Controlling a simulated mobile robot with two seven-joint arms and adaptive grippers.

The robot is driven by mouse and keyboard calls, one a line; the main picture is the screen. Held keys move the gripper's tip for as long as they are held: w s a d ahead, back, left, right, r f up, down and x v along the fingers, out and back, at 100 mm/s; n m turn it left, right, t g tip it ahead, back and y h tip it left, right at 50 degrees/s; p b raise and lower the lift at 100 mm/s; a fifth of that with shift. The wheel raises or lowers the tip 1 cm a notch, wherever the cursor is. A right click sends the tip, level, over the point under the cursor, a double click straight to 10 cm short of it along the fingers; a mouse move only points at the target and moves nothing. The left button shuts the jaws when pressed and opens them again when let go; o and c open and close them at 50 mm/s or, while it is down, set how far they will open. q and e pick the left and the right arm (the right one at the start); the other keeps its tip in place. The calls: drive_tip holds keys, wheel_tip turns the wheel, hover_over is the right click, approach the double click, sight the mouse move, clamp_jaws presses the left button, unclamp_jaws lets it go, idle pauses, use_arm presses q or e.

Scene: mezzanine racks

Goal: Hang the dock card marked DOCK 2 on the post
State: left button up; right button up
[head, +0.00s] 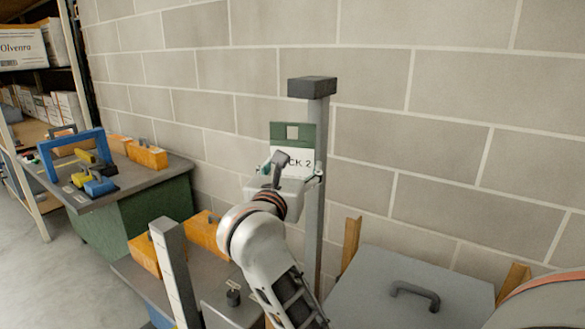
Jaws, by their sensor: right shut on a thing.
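The dock card (285,136) has a green top with a pale square on it and a white label whose visible lettering reads "CK 2"; my gripper hides the rest. My right gripper (291,174) is shut on the card's lower part and holds it upright. The grey post (313,225) with a dark square cap (312,87) stands upright just right of the card. The card's right edge overlaps the post in the picture; I cannot tell whether they touch or whether a hook holds the card. My left gripper is not in view.
A block wall (450,110) rises behind the post. A grey lid with a dark handle (415,294) lies at lower right. Orange boxes (205,229) and a shorter grey upright (173,270) stand at lower left. A green bench (150,212) with a blue frame stands further left.

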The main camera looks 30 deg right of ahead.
drive_tip(key=shift+d, duration=0.2)
drive_tip(key=shift+w+d, duration=0.2)
drive_tip(key=shift+d, duration=0.1)
drive_tip(key=shift+w+d, duration=0.25)
drive_tip(key=shift+d, duration=0.4)
idle(0.4)
drive_tip(key=shift+w+d, duration=0.1)
drive_tip(key=shift+d, duration=0.15)
idle(0.6)
drive_tip(key=shift+w+d, duration=0.15)
drive_tip(key=shift+d, duration=0.15)
drive_tip(key=shift+w+d, duration=0.15)
drive_tip(key=shift+d, duration=0.25)
drive_tip(key=shift+w+d, duration=0.1)
drive_tip(key=shift+d, duration=0.05)
idle(0.4)
drive_tip(key=shift+w+d+f, duration=0.1)
drive_tip(key=shift+d, duration=0.25)
drive_tip(key=shift+w+d+b, duration=0.15)
drive_tip(key=shift+d+b, duration=0.15)
